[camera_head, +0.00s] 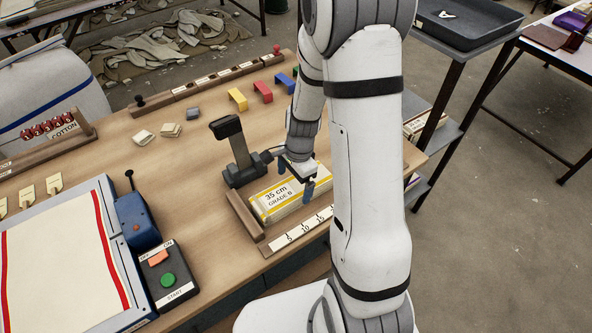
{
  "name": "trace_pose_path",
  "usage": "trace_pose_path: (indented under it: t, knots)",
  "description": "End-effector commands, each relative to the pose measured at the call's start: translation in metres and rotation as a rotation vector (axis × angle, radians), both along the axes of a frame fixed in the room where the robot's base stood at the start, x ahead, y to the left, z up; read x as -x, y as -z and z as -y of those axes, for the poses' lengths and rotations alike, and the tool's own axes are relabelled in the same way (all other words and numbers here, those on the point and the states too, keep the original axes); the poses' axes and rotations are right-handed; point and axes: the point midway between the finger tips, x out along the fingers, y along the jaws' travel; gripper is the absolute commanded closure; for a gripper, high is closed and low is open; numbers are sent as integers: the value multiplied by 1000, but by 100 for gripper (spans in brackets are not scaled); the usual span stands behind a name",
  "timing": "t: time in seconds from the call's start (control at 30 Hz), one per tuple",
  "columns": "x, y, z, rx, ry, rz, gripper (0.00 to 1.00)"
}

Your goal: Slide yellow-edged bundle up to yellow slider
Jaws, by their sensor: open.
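The yellow-edged bundle (271,207) is a cream stack labelled "35 cm GRADE B". It lies in a wooden tray with a ruler (284,239) along its front. My gripper (309,185) is open, with its blue fingers at the bundle's right end; whether they touch it I cannot tell. My arm hides the right part of the tray and ruler. A yellow bracket-shaped piece (238,99), the only yellow slider-like thing I see, stands farther back on the table.
A dark stamp-like device (236,150) stands just behind the bundle. Red (263,92) and blue (285,82) brackets stand beside the yellow one. A control box (168,278) and a cloth board (60,270) are at the left. Table between is partly clear.

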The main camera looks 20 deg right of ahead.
Motion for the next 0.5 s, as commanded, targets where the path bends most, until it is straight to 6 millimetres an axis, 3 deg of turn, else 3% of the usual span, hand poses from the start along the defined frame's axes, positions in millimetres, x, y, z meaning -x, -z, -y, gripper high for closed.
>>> trace_pose_path:
  t: [0.2, 0.5]
  knots:
    - [2, 26, -3, 0, -1, -3, 2]
    - [2, 32, -4, 1, -3, 1, 2]
